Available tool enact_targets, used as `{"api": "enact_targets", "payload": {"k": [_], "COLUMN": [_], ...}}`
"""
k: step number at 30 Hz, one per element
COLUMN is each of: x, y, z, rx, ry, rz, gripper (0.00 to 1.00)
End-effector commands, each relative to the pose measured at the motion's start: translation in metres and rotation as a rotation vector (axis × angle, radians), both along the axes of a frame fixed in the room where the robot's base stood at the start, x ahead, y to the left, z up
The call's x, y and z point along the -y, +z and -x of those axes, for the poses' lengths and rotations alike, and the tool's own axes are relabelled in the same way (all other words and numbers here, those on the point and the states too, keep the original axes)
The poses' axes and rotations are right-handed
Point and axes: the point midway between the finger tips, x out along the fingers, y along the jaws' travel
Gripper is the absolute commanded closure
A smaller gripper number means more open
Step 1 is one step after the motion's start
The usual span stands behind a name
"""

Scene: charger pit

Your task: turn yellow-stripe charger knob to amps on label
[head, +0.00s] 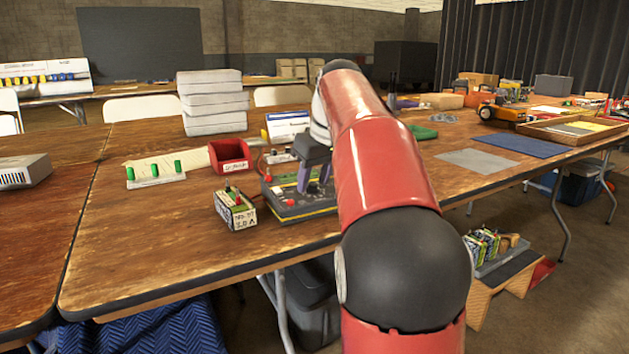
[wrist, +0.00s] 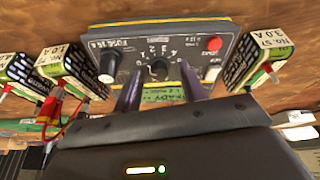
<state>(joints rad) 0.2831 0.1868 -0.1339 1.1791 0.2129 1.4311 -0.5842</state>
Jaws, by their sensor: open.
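The yellow-stripe charger (head: 315,211) lies on the wooden table, partly hidden by my arm. In the wrist view the charger (wrist: 180,37) shows a dark panel with a yellow strip along its top edge. Its black dial knob (wrist: 158,69) is ringed by small numbers; its pointer direction is too small to tell. My gripper (head: 313,180) is over the charger, pointing down. In the wrist view my gripper (wrist: 160,80) is open, its purple fingers to either side of the knob; contact is unclear. A battery (head: 235,209) left of the charger has a label; the wrist view shows "No. 57 3.0 A" on a battery (wrist: 260,55).
More labelled batteries (wrist: 62,62) stand at the wrist view's left, with red leads nearby. A red bin (head: 230,157) stands behind.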

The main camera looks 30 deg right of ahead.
Motion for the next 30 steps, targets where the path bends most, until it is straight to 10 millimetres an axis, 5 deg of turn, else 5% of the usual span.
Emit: {"api": "enact_targets", "payload": {"k": [7, 16, 30], "x": [-0.0002, -0.0001, -0.0010], "y": [-0.0003, 0.0000, 0.0028], "z": [-0.0003, -0.0002, 0.0001], "rx": [0.000, 0.001, 0.001], "ry": [0.000, 0.000, -0.116], "rz": [0.000, 0.000, -0.021], "gripper": [0.60, 0.99, 1.00]}}
